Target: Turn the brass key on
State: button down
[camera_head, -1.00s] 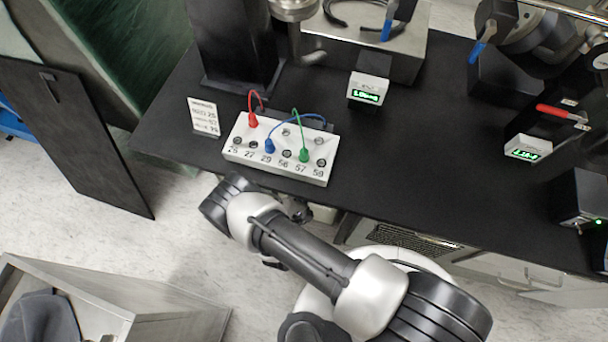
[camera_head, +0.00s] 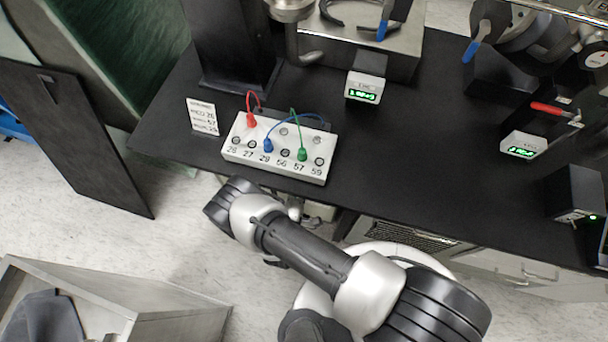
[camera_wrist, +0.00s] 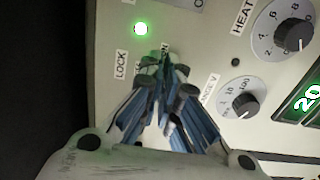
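In the wrist view a pale panel (camera_wrist: 215,25) fills most of the picture. My gripper (camera_wrist: 165,66) is right at it, its bluish-dark fingers drawn in close together at the tips, beside the label LOCK (camera_wrist: 120,64) and a partly covered label. The brass key is not visible; the fingertips cover that spot, so I cannot tell whether they hold it. A round lamp (camera_wrist: 141,28) above the LOCK label glows green. In the head view my arm hides the gripper and the key, low in front of the black bench (camera_head: 420,170).
The panel also has two grey dials, a larger one (camera_wrist: 284,27) and a smaller one (camera_wrist: 240,101), and a green display (camera_wrist: 304,103). On the bench stand a white socket box (camera_head: 232,154) with coloured cables, a card (camera_head: 203,117) and small readouts (camera_head: 366,88).

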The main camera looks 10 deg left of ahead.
dwell(0.5)
jog(key=c, duration=1.8)
grip_release()
jog(key=shift+c, duration=0.2)
jog(key=s+a, duration=0.1)
jog(key=s, duration=1.1)
jog(key=shift+s, duration=0.1)
